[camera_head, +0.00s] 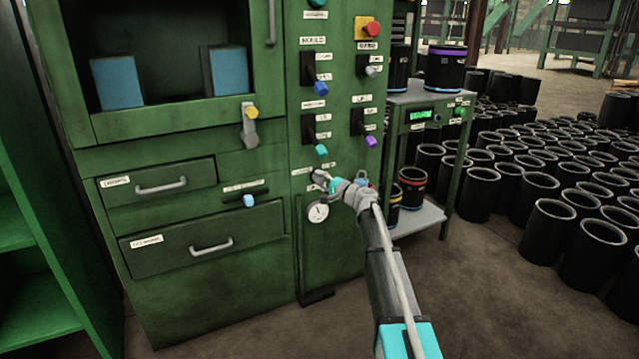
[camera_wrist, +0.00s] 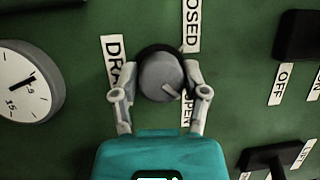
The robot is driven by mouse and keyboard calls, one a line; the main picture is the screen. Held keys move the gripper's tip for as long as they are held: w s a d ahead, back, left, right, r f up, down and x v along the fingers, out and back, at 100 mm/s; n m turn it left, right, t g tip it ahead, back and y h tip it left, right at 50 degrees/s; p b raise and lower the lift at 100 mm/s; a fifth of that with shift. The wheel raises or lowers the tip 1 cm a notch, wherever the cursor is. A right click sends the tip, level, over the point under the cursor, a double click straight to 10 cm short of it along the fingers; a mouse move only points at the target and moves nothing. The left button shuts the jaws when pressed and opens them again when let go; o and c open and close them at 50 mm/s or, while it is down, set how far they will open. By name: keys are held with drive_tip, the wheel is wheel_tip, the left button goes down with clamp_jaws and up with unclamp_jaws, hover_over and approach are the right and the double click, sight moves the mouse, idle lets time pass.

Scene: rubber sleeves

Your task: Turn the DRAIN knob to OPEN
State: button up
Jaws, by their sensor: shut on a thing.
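The DRAIN knob (camera_wrist: 158,78) is a round grey knob on a dark base, seen face-on in the wrist view. A pale mark on its face slants to the lower right, towards the OPEN label (camera_wrist: 186,112). The CLOSED label (camera_wrist: 191,25), partly cut off, is at upper right, and the DRAIN label (camera_wrist: 112,60) is at left, partly hidden. My gripper (camera_wrist: 163,74) has one finger on each side of the knob and is shut on it. In the head view my gripper (camera_head: 327,182) is at the green panel and largely hides the knob.
A round white dial (camera_head: 317,212) is just below the gripper; it also shows in the wrist view (camera_wrist: 25,82). Switches and coloured knobs (camera_head: 321,88) are above. A side table (camera_head: 420,97) with black sleeves stands at right. Many sleeves (camera_head: 553,220) cover the floor beyond.

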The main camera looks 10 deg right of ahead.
idle(0.4)
drive_tip(key=o, duration=1.2)
drive_tip(key=shift+c, duration=0.2)
drive_tip(key=shift+s+a, duration=0.1)
drive_tip(key=s+a+f+n+g+h+p, duration=0.2)
drive_tip(key=s+a+n+g+p, duration=0.2)
drive_tip(key=s, duration=0.7)
drive_tip(key=s+a+f+n+g+h+p, duration=0.1)
drive_tip(key=s+a+f+n+g+p, duration=0.2)
drive_tip(key=s, duration=0.7)
drive_tip(key=s+d+r+n+g+h+p, duration=0.1)
drive_tip(key=s+d+g+h+p, duration=0.15)
drive_tip(key=s, duration=0.55)
drive_tip(key=s+d+r+n+g+h+p, duration=0.15)
drive_tip(key=s+h+p, duration=0.25)
drive_tip(key=s, duration=0.4)
drive_tip(key=s+d+g+h+p, duration=0.3)
drive_tip(key=s+p, duration=0.1)
drive_tip(key=s, duration=0.4)
wheel_tip(320, 180, up, 37)
drive_tip(key=p, duration=3.6)
drive_tip(key=shift+f+p, duration=0.15)
drive_tip(key=shift+p, duration=0.25)
